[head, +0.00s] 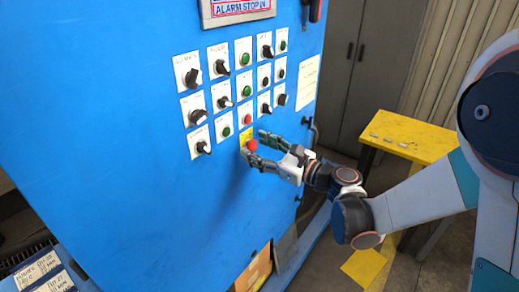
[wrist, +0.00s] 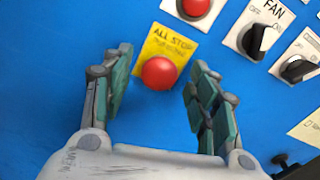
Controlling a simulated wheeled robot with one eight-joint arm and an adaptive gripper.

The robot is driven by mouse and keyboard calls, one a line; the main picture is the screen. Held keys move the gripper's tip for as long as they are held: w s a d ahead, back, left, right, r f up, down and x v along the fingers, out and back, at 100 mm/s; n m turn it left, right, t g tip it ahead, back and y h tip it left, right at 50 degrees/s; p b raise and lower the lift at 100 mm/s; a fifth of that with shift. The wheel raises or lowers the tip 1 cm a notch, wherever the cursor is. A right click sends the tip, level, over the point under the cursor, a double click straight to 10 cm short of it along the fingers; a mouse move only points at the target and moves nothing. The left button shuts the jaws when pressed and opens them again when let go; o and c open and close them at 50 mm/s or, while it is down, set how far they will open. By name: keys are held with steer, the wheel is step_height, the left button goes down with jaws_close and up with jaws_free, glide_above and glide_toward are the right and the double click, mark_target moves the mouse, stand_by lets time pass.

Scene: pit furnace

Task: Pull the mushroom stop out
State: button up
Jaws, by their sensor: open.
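The mushroom stop is a round red button (wrist: 159,73) on a yellow plate marked ALL STOP (wrist: 168,42), on the blue cabinet face. In the head view the red button (head: 252,144) is at the bottom of the rows of controls. My gripper (wrist: 158,88) is open, with one finger to the left and one to the right of the button in the wrist view. Neither finger visibly touches it. In the head view my gripper (head: 262,147) is at the button, and its fingers hide part of the yellow plate.
The blue cabinet (head: 110,120) carries several switches and buttons just above the stop. In the wrist view a smaller red button (wrist: 194,7) and a FAN switch (wrist: 254,40) are close by. A yellow table (head: 410,135) stands right of the cabinet.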

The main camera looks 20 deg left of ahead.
steer(key=shift+c, duration=0.5)
jaws_close()
steer(key=shift+s+d+f+b, duration=0.1)
steer(key=shift+s+d+b, duration=0.05)
steer(key=shift+d+b, duration=0.3)
steer(key=shift+o, duration=0.5)
jaws_free()
steer(key=shift+d, duration=0.1)
steer(key=v, duration=1.2)
